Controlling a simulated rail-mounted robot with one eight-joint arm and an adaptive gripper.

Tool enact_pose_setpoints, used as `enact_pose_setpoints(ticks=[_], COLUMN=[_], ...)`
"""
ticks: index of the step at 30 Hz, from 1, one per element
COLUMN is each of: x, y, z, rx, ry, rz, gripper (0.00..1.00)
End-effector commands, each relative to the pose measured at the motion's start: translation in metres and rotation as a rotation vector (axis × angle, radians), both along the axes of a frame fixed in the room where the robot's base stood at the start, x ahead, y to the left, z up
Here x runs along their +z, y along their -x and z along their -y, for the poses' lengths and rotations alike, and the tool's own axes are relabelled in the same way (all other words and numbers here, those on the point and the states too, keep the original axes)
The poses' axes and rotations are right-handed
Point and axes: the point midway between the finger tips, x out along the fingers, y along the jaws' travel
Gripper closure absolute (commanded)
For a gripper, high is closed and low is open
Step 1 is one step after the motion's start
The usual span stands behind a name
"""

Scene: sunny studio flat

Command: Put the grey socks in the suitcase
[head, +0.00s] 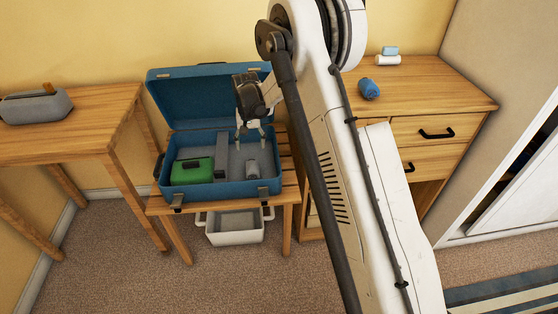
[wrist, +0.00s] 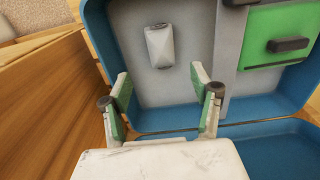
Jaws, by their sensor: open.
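The blue suitcase (head: 232,190) stands open on a slatted wooden bench, its lid up against the wall. A small grey bundle, which looks like the grey socks (head: 252,169), lies on the floor of its right compartment. In the wrist view the grey socks (wrist: 159,46) lie beyond my fingertips, apart from the suitcase walls (wrist: 105,45). My gripper (head: 251,136) is over the suitcase, pointing down, with its fingers spread and nothing between them. In the wrist view my open gripper (wrist: 160,75) is clear of the socks.
A green box (head: 192,171) sits in the left compartment, beside a grey divider (head: 218,160). The raised lid (head: 208,100) stands behind my gripper. A blue roll (head: 369,88) and two small items (head: 388,60) are on the desk at right. A white bin (head: 235,228) is under the bench.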

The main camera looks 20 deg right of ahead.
Motion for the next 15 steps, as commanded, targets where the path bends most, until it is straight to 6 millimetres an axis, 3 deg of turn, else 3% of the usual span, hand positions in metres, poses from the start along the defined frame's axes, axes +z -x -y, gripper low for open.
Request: enact_pose_setpoints(ticks=[6, 15], x=[0.073, 0.159], y=[0.028, 0.082], z=[0.0, 0.001], rx=[0.026, 0.065], ry=[0.001, 0.006], rz=[0.064, 0.159], gripper=[0.41, 0.41])
